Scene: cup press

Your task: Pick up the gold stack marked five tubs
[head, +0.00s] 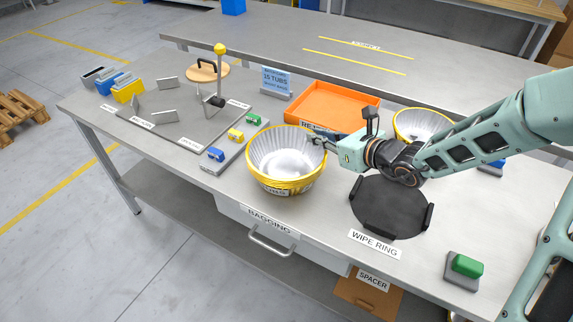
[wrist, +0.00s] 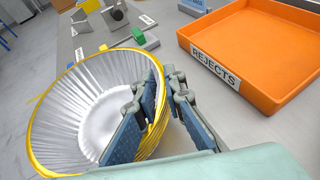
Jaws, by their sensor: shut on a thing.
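The gold stack of tubs (head: 284,186) stands at the table's front edge, left of my gripper in the head view. It is a bowl-shaped stack with white ribbed insides, gold rims and a label on its front, which is too small to read surely. My gripper (head: 313,136) is shut on the right wall of the stack. In the wrist view the gripper (wrist: 160,105) has one finger inside the gold stack (wrist: 62,95) and one outside. I cannot tell whether the stack is lifted off the table. A second gold-rimmed tub or stack (head: 420,122) is partly hidden behind my arm.
An orange rejects tray (head: 335,103) lies behind the stack; it also shows in the wrist view (wrist: 260,50). A dark round plate (head: 390,208) with raised tabs lies to the right. A base with coloured blocks (head: 228,150) is close on the left. A green button (head: 467,266) is at front right.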

